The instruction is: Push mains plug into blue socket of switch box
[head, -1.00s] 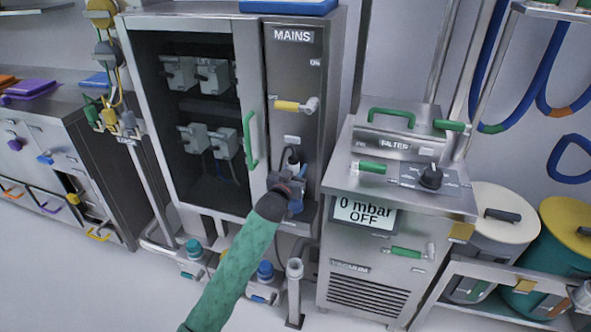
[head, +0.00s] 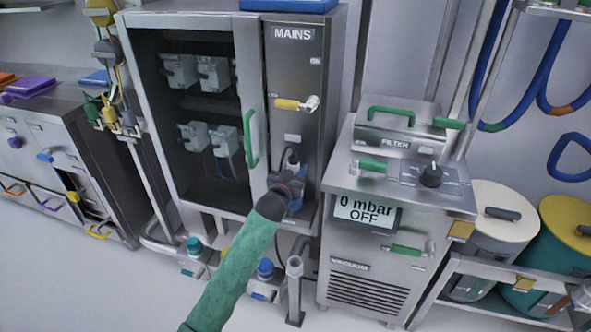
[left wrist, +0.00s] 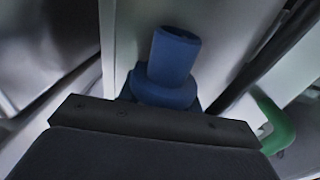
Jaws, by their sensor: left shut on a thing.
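The switch box (head: 293,80), a tall steel cabinet labelled MAINS, stands at the middle of the head view. My left gripper (head: 289,181) is at the lower part of its front panel, shut on a blue part that I take to be the mains plug. In the left wrist view a blue cylinder with a wider collar (left wrist: 172,62) rises beyond the dark gripper body. Blue (head: 296,204) also shows just below the gripper in the head view. The gripper hides the contact, so I cannot tell plug from socket or whether they are mated. My right gripper is not in view.
A yellow-handled lever (head: 288,104) sits higher up. The green door handle (head: 251,140) is close on the left. The vacuum unit (head: 362,275) stands close on the right, and a grey pipe (head: 295,285) below.

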